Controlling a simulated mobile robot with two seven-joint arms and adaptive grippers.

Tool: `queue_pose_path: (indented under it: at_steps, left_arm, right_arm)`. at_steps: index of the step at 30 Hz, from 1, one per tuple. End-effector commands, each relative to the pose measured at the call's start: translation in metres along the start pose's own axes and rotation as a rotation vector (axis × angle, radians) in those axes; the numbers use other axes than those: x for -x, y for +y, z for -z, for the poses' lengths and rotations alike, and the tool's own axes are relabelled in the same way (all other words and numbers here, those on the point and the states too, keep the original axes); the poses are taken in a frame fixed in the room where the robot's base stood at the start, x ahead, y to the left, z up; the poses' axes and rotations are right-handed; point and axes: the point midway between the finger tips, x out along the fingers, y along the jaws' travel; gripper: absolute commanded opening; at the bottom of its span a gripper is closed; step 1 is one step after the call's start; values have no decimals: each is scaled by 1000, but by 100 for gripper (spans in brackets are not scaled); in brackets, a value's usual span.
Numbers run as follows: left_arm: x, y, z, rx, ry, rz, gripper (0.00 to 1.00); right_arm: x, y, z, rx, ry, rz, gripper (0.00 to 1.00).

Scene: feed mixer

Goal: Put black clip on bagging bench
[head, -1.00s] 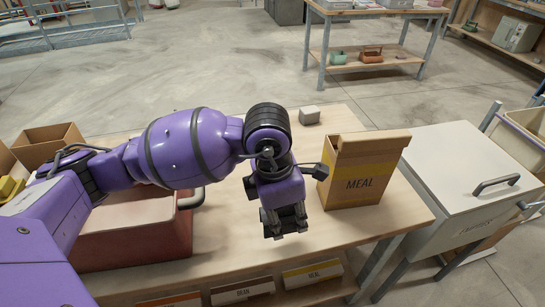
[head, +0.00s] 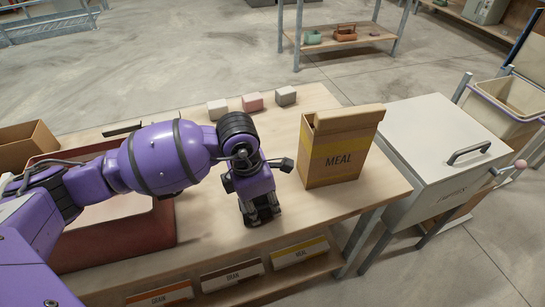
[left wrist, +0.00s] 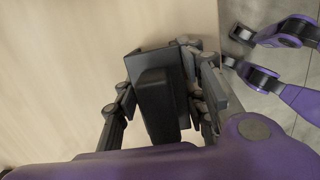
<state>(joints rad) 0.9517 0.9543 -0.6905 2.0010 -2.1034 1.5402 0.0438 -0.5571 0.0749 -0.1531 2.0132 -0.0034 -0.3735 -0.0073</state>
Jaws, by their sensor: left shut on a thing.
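My left gripper (head: 262,217) is over the front part of the wooden bench (head: 215,240), left of the MEAL box, pointing down. In the left wrist view, its fingers (left wrist: 160,100) are shut on a black blocky thing, the black clip (left wrist: 157,100), with pale wood below it. In the head view the clip is hidden or too dark to tell from the fingers. I cannot tell whether the clip touches the bench top. My right gripper does not show in the head view.
An open cardboard MEAL box (head: 338,148) stands right of my left gripper. Small blocks, including a pink one (head: 252,102), sit at the back edge. A red bin (head: 160,222) is at left. A white lidded cabinet (head: 440,145) adjoins at right. Bench wood around the gripper is clear.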

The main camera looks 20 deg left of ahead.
Motion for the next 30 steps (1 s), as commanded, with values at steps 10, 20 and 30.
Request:
queue_pose_path:
  at_steps: [10, 20, 30]
  left_arm:
    - [-2, 0, 0, 0, 0, 0, 57]
    - [13, 1, -1, -1, -1, -2, 57]
    - [85, 2, -1, -1, -2, -5, 57]
  right_arm:
    - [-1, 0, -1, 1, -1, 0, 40]
    - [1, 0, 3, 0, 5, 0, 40]
    - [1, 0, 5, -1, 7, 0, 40]
